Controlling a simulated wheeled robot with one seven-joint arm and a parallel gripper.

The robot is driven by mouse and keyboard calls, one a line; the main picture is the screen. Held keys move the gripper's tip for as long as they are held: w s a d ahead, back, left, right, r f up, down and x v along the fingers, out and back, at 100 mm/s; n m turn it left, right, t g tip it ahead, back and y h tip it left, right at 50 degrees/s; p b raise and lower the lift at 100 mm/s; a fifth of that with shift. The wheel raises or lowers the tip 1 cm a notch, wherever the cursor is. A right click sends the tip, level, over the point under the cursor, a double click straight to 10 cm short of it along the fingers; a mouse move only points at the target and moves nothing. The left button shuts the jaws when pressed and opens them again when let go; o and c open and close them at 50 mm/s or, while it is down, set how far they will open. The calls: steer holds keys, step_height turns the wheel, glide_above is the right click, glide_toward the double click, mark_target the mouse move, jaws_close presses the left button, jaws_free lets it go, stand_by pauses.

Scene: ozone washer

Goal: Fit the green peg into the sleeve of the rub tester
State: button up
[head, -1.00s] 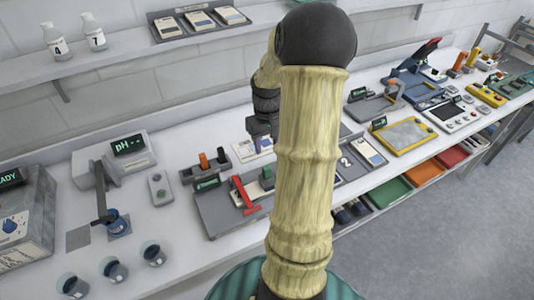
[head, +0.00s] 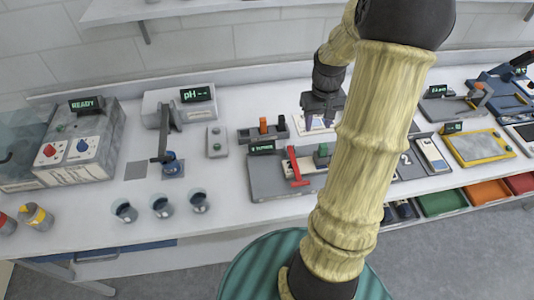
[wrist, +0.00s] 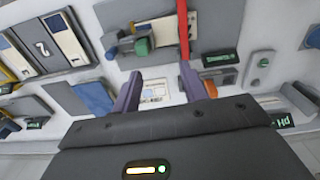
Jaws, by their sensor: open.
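The rub tester (head: 262,178) is a grey flat base with a small display and a red bar (head: 295,167) across it. A green piece (head: 322,153), likely the green peg, stands on the tester to the right of the red bar. It looks round in the wrist view (wrist: 143,47). I cannot make out the sleeve. My gripper (head: 318,121) is open and empty above a white printed card (wrist: 154,92) behind the tester. Its two purple fingers (wrist: 162,91) are apart from the green piece.
A dark rack (head: 250,135) with an orange peg (head: 263,125) stands behind the tester, left of my gripper. The pH meter (head: 185,103) and several beakers (head: 162,206) stand left. A grey panel numbered 2 (head: 407,165) and a yellow-framed tray (head: 480,147) lie right.

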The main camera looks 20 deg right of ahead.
steer(key=s+a+r+n+t, duration=0.1)
steer(key=s+a, duration=0.2)
steer(key=a, duration=0.8)
steer(key=s+a+r+n+t, duration=0.1)
steer(key=s+a, duration=0.3)
steer(key=a, duration=0.6)
steer(key=shift+s+a, duration=0.3)
steer(key=shift+a, duration=0.05)
steer(key=shift+c, duration=0.2)
steer(key=shift+c, duration=0.5)
steer(key=shift+a, duration=0.1)
